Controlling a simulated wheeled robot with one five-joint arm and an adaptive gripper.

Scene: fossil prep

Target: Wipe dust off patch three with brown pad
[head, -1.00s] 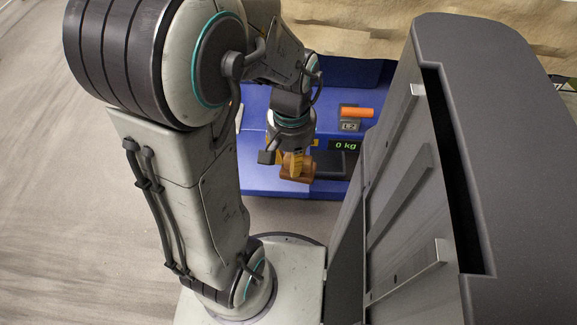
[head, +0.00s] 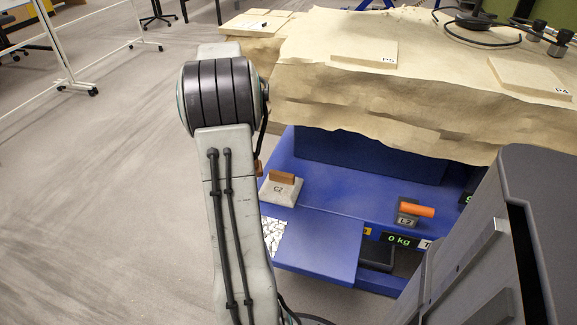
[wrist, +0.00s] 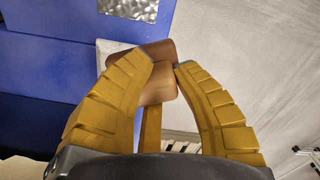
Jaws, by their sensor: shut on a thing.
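The pad is above a pale surface at the edge of blue. In the head view the gripper is hidden behind my arm; a small brown bit (head: 258,168) peeks out beside it. A pale plate (head: 350,53) lies on the sandy slab, with a small label that may read P3. Another plate (head: 520,79), seemingly labelled P4, lies at the right. I cannot make out dust on either.
Another plate (head: 258,24) lies far left on the slab.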

